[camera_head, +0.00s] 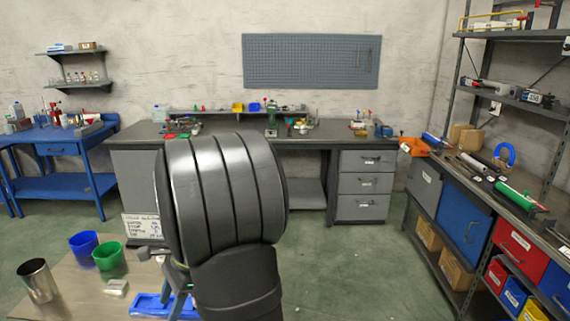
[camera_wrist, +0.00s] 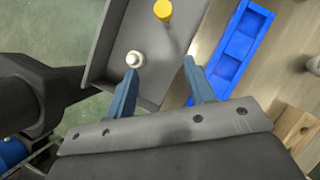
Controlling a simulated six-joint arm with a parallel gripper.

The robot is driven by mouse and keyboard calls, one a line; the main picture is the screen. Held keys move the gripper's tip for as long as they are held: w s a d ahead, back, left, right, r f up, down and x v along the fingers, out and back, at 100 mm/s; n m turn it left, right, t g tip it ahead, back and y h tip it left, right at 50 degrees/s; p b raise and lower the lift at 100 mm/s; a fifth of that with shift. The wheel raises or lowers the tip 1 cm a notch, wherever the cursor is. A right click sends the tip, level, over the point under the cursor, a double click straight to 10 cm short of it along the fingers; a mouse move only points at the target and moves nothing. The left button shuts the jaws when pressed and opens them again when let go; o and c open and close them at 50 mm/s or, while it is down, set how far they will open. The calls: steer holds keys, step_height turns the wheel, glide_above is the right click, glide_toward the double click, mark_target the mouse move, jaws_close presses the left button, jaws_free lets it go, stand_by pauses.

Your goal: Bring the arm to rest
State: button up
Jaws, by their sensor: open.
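My gripper (camera_wrist: 160,68) is open in the wrist view, its two blue fingers apart with nothing between the tips. It is over the edge of a grey tray (camera_wrist: 109,45). A white round piece (camera_wrist: 135,59) lies in the tray close to the left fingertip. A yellow piece (camera_wrist: 163,10) is farther up in the tray. In the head view, my dark arm fills the middle and hides most of the gripper; only some blue of it (camera_head: 178,280) shows above the table. I cannot tell its height above the tray.
On the near table (camera_head: 70,295) stand a metal cup (camera_head: 38,281), a blue cup (camera_head: 84,245) and a green cup (camera_head: 108,256). A blue divided tray (camera_wrist: 236,45) lies right of the fingers, with a wooden block (camera_wrist: 296,132) nearby. A workbench (camera_head: 335,131) stands behind.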

steer(key=w+r+m+t, duration=0.2)
steer(key=w+m+t, duration=0.2)
steer(key=w+m, duration=0.4)
steer(key=w+a+r+m+t, duration=0.1)
steer(key=w+r+m+t, duration=0.2)
steer(key=w+m, duration=0.6)
steer(key=shift+w+a+t+h, duration=0.2)
steer(key=shift+w+t+h, duration=0.15)
steer(key=shift+w, duration=5.15)
